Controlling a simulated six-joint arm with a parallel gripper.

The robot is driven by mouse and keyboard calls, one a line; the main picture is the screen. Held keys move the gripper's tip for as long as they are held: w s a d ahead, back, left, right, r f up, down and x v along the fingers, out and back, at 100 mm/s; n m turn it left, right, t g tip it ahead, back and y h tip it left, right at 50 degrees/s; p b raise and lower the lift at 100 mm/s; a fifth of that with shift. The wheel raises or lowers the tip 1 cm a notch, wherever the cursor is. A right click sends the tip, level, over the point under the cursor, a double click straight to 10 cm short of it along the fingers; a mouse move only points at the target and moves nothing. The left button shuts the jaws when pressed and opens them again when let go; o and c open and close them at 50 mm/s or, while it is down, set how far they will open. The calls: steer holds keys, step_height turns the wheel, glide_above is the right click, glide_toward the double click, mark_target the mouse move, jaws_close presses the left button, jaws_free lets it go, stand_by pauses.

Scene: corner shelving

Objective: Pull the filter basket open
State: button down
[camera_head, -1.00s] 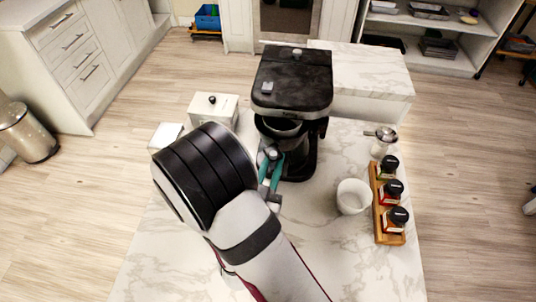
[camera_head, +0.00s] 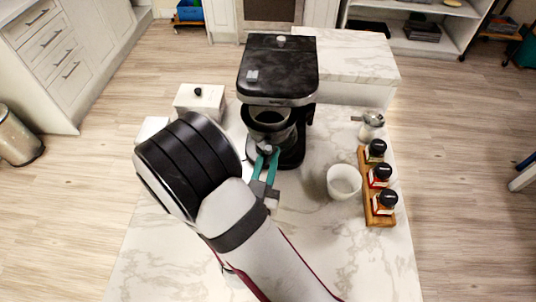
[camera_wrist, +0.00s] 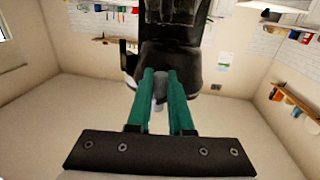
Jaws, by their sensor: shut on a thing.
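The black coffee maker (camera_head: 279,72) stands upright on the marble counter. Its filter basket (camera_head: 268,119) sits under the upper housing and juts out towards my arm, with its open top partly visible. My gripper (camera_head: 266,158) is at the front of the basket, its two teal fingers shut on the basket's handle. In the wrist view my gripper (camera_wrist: 160,80) shows its fingers close around a small grey piece, the handle (camera_wrist: 160,90), below the dark machine (camera_wrist: 172,55). My arm hides part of the counter to the left.
A white bowl (camera_head: 344,181) stands right of the machine. A wooden rack (camera_head: 378,210) with spice jars and a small metal-topped jar (camera_head: 371,126) are further right. The front counter (camera_head: 345,260) is clear.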

steer(key=c, duration=0.8)
jaws_free()
